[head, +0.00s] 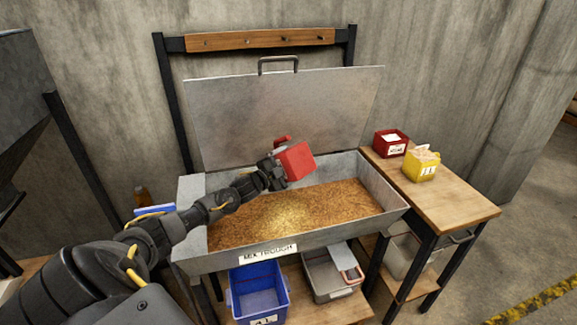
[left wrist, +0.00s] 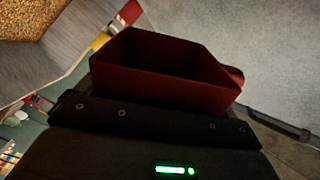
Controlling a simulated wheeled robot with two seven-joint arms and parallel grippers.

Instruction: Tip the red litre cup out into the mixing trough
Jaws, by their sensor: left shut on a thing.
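The red litre cup (head: 295,161) is held over the mixing trough (head: 390,203), above the back part of the grain (head: 290,215). My left gripper (head: 274,172) is shut on the cup. In the left wrist view the cup (left wrist: 160,75) is seen from close up, with its opening and dark inner walls showing. I cannot tell whether anything is left inside it. The trough has its lid (head: 280,110) raised at the back and a label on its front wall. It holds a wide layer of brown grain, paler near the front middle. My right gripper is not in view.
A wooden side table (head: 455,205) at the right bears a red box (head: 390,146) and a yellow box (head: 421,170) with pale contents. A blue bin (head: 258,296) and a grey bin (head: 328,285) stand below the trough. The raised lid stands close behind the cup.

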